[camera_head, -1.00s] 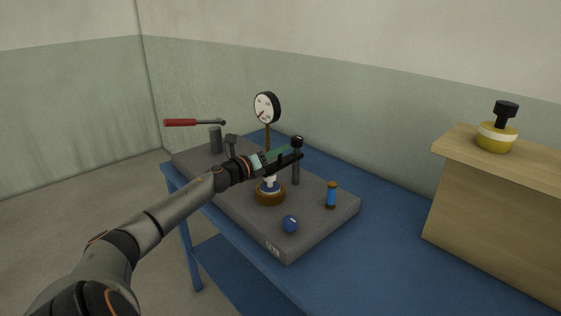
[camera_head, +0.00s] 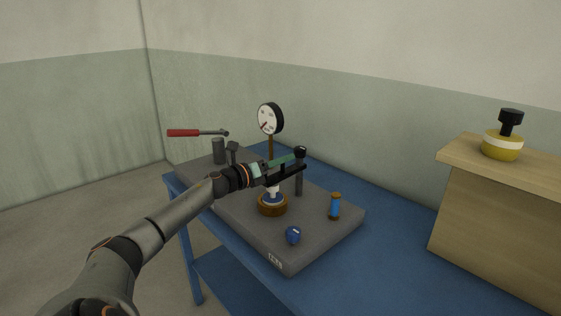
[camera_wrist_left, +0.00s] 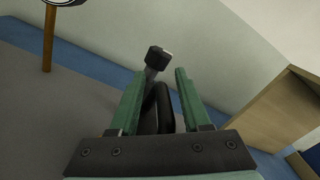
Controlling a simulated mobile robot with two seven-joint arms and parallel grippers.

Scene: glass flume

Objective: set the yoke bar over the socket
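The yoke bar (camera_head: 291,172) is a black bar lying above the socket, one end beside a grey post with a black knob (camera_head: 300,152). The socket seems to be the round brown-rimmed piece (camera_head: 272,207) with a white and blue middle, on the grey block. My left gripper (camera_head: 292,156) reaches in from the left, just above the bar. In the left wrist view its green fingers (camera_wrist_left: 161,80) are apart, with a black looped part (camera_wrist_left: 158,110) between them and the knobbed post beyond. Contact cannot be told. My right gripper is not in view.
The grey block (camera_head: 290,255) sits on a blue table (camera_head: 370,265). It carries a dial gauge (camera_head: 270,118), a blue cylinder (camera_head: 335,207) and a blue knob (camera_head: 293,235). A red-handled tool (camera_head: 184,133) is behind left.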

